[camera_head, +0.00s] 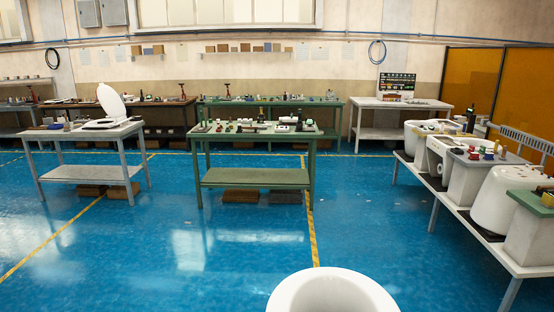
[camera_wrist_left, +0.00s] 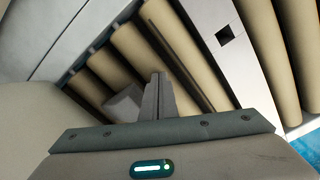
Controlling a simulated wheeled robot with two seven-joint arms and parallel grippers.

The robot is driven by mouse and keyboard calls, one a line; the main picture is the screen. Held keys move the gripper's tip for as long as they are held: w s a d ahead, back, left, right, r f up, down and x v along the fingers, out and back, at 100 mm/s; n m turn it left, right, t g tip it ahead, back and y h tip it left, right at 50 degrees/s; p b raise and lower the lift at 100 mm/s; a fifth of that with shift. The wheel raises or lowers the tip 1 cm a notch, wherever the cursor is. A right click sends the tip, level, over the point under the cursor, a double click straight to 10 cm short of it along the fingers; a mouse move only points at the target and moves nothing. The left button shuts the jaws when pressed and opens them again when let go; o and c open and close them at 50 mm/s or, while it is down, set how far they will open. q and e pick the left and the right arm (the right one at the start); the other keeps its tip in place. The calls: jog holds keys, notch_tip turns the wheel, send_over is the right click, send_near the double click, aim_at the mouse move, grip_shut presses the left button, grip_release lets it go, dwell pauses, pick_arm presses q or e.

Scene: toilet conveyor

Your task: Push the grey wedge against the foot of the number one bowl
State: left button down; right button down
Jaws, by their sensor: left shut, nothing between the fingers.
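In the left wrist view my left gripper (camera_wrist_left: 157,82) is shut, with its fingertips over the tan conveyor rollers. A small grey block, which looks like the wedge (camera_wrist_left: 122,104), lies on the rollers just left of the fingers. Its lower part is hidden behind the gripper body, and I cannot tell whether the fingers touch it. A smooth pale surface (camera_wrist_left: 30,120) fills the left edge and may be a bowl. In the head view a white bowl (camera_head: 284,296) shows at the bottom edge, cut off, with no number visible. Neither gripper shows in the head view.
A white conveyor rail (camera_wrist_left: 228,60) with a square hole runs right of the fingers, with more rollers (camera_wrist_left: 255,45) beyond. In the head view a green workbench (camera_head: 255,179) stands ahead, and a long table (camera_head: 440,190) with toilet parts stands right. Blue floor between is clear.

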pick_arm(q)
jog(key=shift+d, duration=1.3)
dwell(1.2)
jog(key=shift+a, duration=0.45)
dwell(0.4)
jog(key=shift+s+p, duration=0.2)
jog(key=shift+p, duration=0.3)
jog(key=shift+d, duration=0.5)
dwell(0.4)
jog(key=shift+a, duration=0.4)
dwell(0.3)
jog(key=shift+s+p, duration=0.25)
jog(key=shift+p, duration=0.2)
jog(key=shift+d, duration=0.4)
dwell(0.4)
jog(key=shift+a, duration=0.4)
jog(key=shift+s+p, duration=0.2)
jog(key=shift+p, duration=0.1)
dwell(0.6)
